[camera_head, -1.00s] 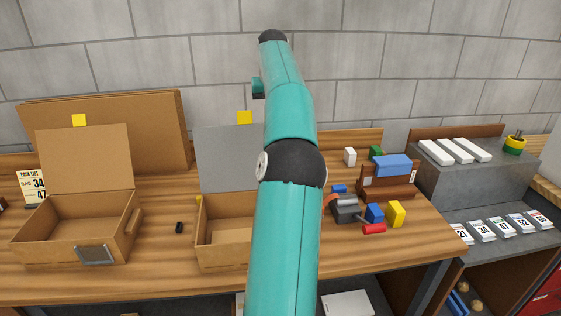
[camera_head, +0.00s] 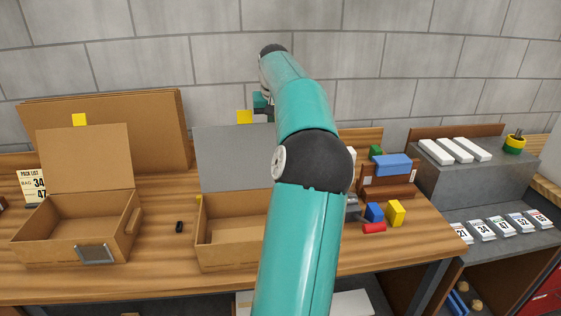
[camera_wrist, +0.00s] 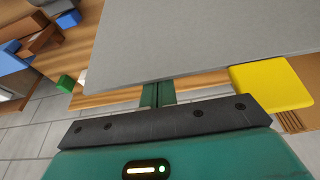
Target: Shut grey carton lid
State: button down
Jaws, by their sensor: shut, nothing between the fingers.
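The grey carton (camera_head: 222,255) stands open on the bench, its brown box in front and its grey lid (camera_head: 225,160) raised upright at the back. A yellow tab (camera_head: 245,117) sits on the lid's top edge. My gripper (camera_wrist: 157,94) is shut and empty. In the wrist view its green fingers point at the edge of the grey lid (camera_wrist: 200,40), with the yellow tab (camera_wrist: 272,87) to the right. I cannot tell whether the fingertips touch the lid. In the head view my arm hides the carton's right side and most of the gripper, which is near the lid's top edge.
Another open brown carton (camera_head: 50,245) stands at left, its lid upright with a yellow tab. Brown boards (camera_head: 160,120) lean behind. Blue (camera_head: 374,211), yellow (camera_head: 396,213) and red blocks (camera_head: 374,228) lie right of my arm. A small black item (camera_head: 179,227) lies between the cartons.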

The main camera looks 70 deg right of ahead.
aim_at(274, 129)
jog(key=shift+s+a+r, duration=0.1)
jog(key=shift+s+a, duration=0.25)
jog(key=shift+a, duration=0.35)
jog(key=shift+s+a+f, duration=0.1)
jog(key=shift+s+a, duration=0.3)
jog(key=shift+a, duration=0.35)
jog(key=shift+s+a+r, duration=0.1)
jog(key=shift+s+a, duration=0.25)
jog(key=shift+a, duration=0.35)
jog(key=a, duration=0.1)
jog(key=s+a+f, duration=0.1)
jog(key=a, duration=0.1)
jog(key=s+a, duration=0.1)
jog(key=shift+s+a+f, duration=0.15)
jog(key=shift+a+f, duration=0.1)
jog(key=shift+a, duration=0.15)
jog(key=shift+r, duration=2.5)
